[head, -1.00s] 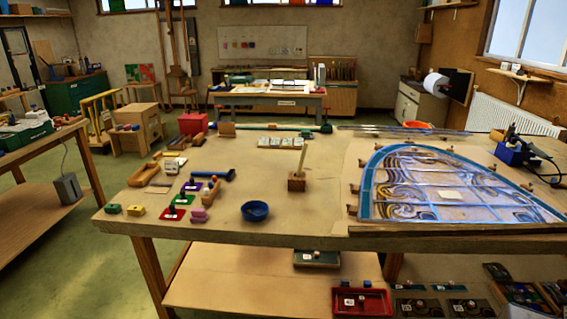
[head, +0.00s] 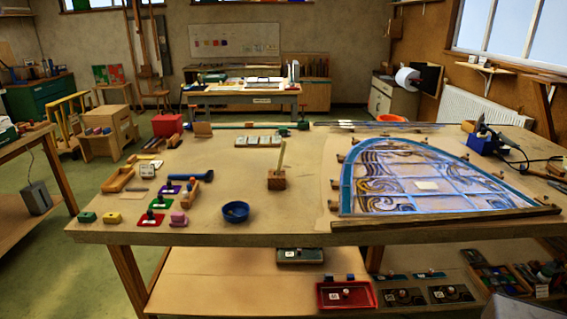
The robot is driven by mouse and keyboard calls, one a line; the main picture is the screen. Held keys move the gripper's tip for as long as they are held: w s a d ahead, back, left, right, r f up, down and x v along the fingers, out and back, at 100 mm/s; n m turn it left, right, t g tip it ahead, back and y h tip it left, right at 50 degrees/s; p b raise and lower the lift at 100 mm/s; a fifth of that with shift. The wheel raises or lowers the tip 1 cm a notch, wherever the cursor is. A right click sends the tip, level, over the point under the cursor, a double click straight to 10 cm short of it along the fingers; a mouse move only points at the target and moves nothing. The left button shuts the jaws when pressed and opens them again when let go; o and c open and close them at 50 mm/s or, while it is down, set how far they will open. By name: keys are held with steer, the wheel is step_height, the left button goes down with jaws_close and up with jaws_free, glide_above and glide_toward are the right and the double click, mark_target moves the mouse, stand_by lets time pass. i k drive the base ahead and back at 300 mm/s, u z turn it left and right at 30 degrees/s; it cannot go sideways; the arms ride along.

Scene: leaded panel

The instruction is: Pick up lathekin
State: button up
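A pale stick (head: 281,156) that looks like the lathekin stands nearly upright, leaning slightly, in a small wooden block (head: 277,182) on the workbench (head: 245,190). Its lower end is hidden in the block. The block sits near the middle of the bench, left of the leaded panel (head: 390,185) and behind a blue bowl (head: 235,211). My gripper is not in view.
Small coloured pads, blocks and tools, including a blue-handled one (head: 196,176), lie on the left of the bench. White tiles (head: 258,141) lie behind the stick. A soldering station (head: 485,142) stands at right. Bare bench surrounds the block. A red tray (head: 346,295) is below.

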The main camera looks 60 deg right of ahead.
mark_target(280, 162)
steer(key=z, duration=0.9)
steer(key=i, duration=0.6)
steer(key=u, duration=0.05)
steer(key=k, duration=0.6)
steer(key=u, duration=0.05)
